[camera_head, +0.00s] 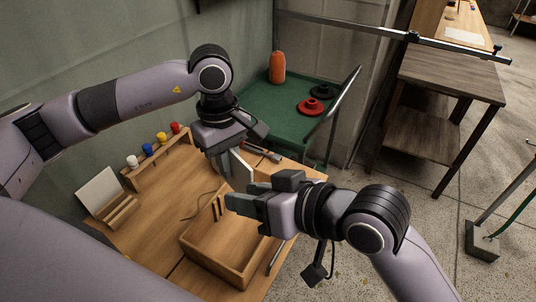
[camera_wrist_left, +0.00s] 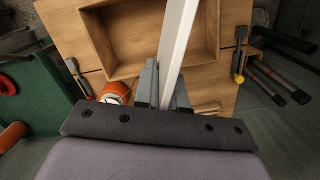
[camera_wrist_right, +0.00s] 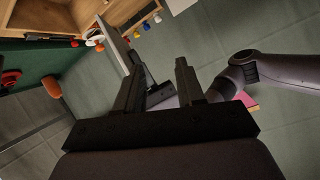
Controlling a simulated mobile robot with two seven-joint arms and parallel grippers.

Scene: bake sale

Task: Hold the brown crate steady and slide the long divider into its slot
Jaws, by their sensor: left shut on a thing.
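The brown wooden crate (camera_head: 229,273) sits on the wooden table in the head view, and its rim shows at the top of the left wrist view (camera_wrist_left: 152,72). My left gripper (camera_head: 226,165) is shut on the long divider (camera_wrist_left: 178,42), a pale strip. In the head view the divider (camera_head: 243,166) is tilted and reaches toward the crate's far side. I cannot tell whether it touches a slot. My right gripper (camera_head: 240,206) is above the crate's right side, its fingers apart and empty in the right wrist view (camera_wrist_right: 158,78). It hides part of the crate.
A rack with small coloured bottles (camera_head: 155,150) and a white panel (camera_head: 101,194) stand at the table's left. A green cart (camera_head: 258,103) with an orange object (camera_head: 277,68) and red discs (camera_head: 311,106) is behind. Tools lie beside the crate (camera_wrist_left: 239,62).

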